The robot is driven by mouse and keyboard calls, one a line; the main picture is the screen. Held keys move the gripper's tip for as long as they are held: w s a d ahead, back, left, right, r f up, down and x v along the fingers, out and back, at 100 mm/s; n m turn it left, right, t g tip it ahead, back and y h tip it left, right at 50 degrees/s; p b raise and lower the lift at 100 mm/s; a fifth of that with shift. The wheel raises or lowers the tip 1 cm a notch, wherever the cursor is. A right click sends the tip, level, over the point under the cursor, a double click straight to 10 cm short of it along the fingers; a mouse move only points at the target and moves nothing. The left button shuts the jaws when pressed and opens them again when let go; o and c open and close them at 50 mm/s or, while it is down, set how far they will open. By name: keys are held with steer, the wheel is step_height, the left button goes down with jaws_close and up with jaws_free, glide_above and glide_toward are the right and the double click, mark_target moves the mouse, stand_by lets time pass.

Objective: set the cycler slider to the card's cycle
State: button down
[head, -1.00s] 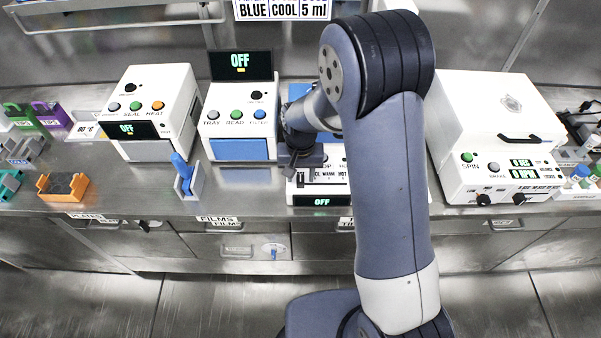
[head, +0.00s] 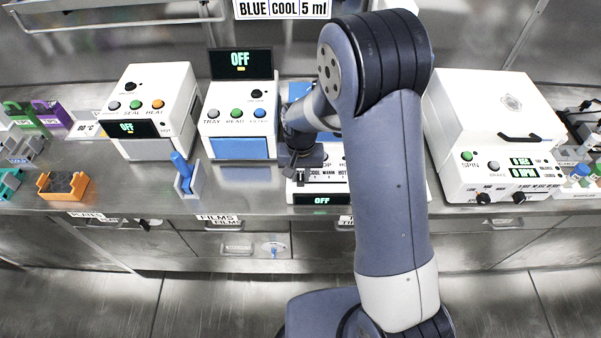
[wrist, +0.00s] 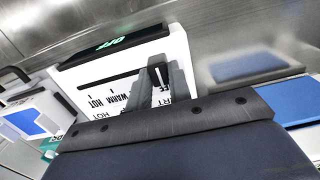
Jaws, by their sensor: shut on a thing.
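The card (head: 283,9) at the top of the head view reads BLUE, COOL, 5 ml. The cycler (head: 320,199) is a low white box on the bench, its front display reading OFF. Its front bears the labels COOL, WARM and HOT; WARM and HOT also show beside a dark slot on the cycler in the wrist view (wrist: 172,48). My gripper (head: 303,176) is down at the cycler's front, at the COOL end. In the wrist view my gripper (wrist: 165,82) is shut on the slider at the slot's end away from HOT.
Left of the cycler stands a white reader (head: 238,120) with a blue front, its display reading OFF. A blue-handled tool in a holder (head: 186,178) stands before it. A white spinner (head: 490,130) stands to the right. The bench front edge is close below.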

steer(key=shift+d, duration=0.15)
steer(key=d+b, duration=0.1)
steer(key=d, duration=0.2)
steer(key=shift+d, duration=0.4)
steer(key=c, duration=1.3)
jaws_free()
step_height(320, 180, up, 11)
steer(key=shift+f+b, duration=0.1)
steer(key=shift+b, duration=0.55)
